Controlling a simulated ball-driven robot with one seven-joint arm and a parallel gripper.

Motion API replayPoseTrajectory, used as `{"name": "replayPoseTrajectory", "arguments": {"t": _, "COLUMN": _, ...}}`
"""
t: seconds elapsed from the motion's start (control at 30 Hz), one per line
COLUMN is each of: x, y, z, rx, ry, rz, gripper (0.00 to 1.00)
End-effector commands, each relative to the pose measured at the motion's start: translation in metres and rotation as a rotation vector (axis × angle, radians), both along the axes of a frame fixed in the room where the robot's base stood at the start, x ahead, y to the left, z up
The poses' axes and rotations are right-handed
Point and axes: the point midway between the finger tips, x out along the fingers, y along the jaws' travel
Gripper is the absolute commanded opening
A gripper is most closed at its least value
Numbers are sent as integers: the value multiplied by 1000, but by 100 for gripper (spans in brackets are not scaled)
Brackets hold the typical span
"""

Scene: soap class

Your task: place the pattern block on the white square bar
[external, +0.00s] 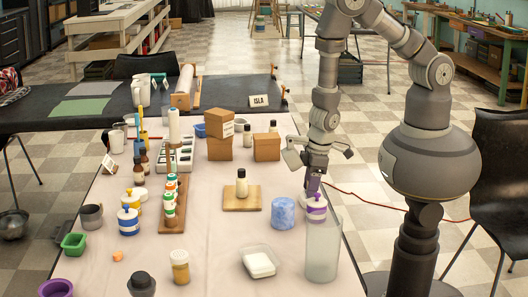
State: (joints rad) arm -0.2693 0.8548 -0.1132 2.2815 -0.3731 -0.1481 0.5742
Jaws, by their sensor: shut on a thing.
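My gripper (314,192) points down at the right side of the table, shut on the top of a small purple-and-white jar (316,209). The jar is right at the mouth of a tall clear cylinder (322,252); I cannot tell whether it is above, inside or behind the rim. A white square bar (259,264) lies in a shallow clear dish at the front middle, left of the cylinder. A small orange piece (117,256) lies on the cloth at the left; it may be the pattern block, but it is too small to tell.
A blue mottled cylinder (283,213) stands just left of the gripper. A bottle on a wooden board (241,203) is further left. A yellow-labelled jar (180,266) and a dark pot (141,284) stand at the front. Boxes (266,147) are behind.

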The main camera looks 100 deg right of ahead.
Motion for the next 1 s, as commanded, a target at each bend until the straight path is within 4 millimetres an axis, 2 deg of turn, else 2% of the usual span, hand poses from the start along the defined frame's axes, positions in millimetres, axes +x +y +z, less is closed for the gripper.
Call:
{"name": "replayPoseTrajectory", "arguments": {"t": 0.03, "x": 0, "y": 0, "z": -2, "rx": 0, "ry": 0, "rz": 0, "gripper": 52}}
{"name": "replayPoseTrajectory", "arguments": {"t": 0.1, "x": 0, "y": 0, "z": -1, "rx": 0, "ry": 0, "rz": 0, "gripper": 69}}
{"name": "replayPoseTrajectory", "arguments": {"t": 0.13, "x": 0, "y": 0, "z": -1, "rx": 0, "ry": 0, "rz": 0, "gripper": 73}}
{"name": "replayPoseTrajectory", "arguments": {"t": 0.4, "x": 0, "y": 0, "z": 0, "rx": 0, "ry": 0, "rz": 0, "gripper": 73}}
{"name": "replayPoseTrajectory", "arguments": {"t": 0.5, "x": 0, "y": 0, "z": 6, "rx": 0, "ry": -1, "rz": 0, "gripper": 73}}
{"name": "replayPoseTrajectory", "arguments": {"t": 0.57, "x": -1, "y": 0, "z": 15, "rx": 1, "ry": -2, "rz": -1, "gripper": 73}}
{"name": "replayPoseTrajectory", "arguments": {"t": 0.9, "x": -12, "y": 1, "z": 93, "rx": 1, "ry": -3, "rz": 0, "gripper": 73}}
{"name": "replayPoseTrajectory", "arguments": {"t": 1.0, "x": -15, "y": 0, "z": 109, "rx": 1, "ry": -2, "rz": -2, "gripper": 73}}
